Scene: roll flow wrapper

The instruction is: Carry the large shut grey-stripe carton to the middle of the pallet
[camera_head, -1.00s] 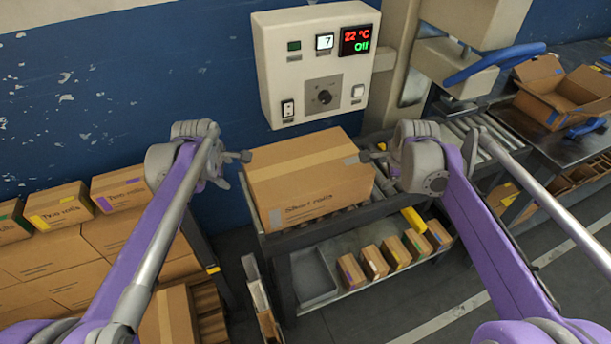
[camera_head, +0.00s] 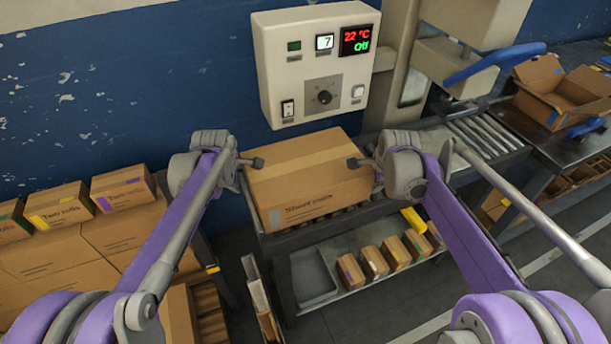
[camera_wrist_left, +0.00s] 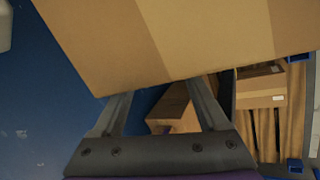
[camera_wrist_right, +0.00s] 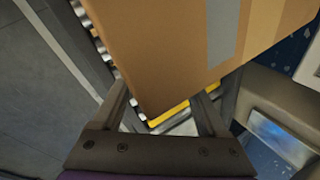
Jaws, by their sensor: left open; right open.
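The large shut carton (camera_head: 310,180) with a grey stripe patch and the print "Short rolls" rests on the roller table. My left gripper (camera_head: 256,162) is at its left side and my right gripper (camera_head: 356,162) at its right side, both near the top edge. The carton fills the upper part of the left wrist view (camera_wrist_left: 170,40) and of the right wrist view (camera_wrist_right: 190,50). Both grippers are open; whether they touch the carton I cannot tell. The pallet (camera_head: 208,300) may be the slatted wood at lower left, partly hidden by my left arm.
Stacked cartons (camera_head: 120,240) with small "Two rolls" boxes on top stand at the left. A control panel (camera_head: 318,65) hangs on the wall behind. Small boxes (camera_head: 373,262) and a grey tray (camera_head: 314,276) sit on the lower shelf. An open carton (camera_head: 560,90) is at far right.

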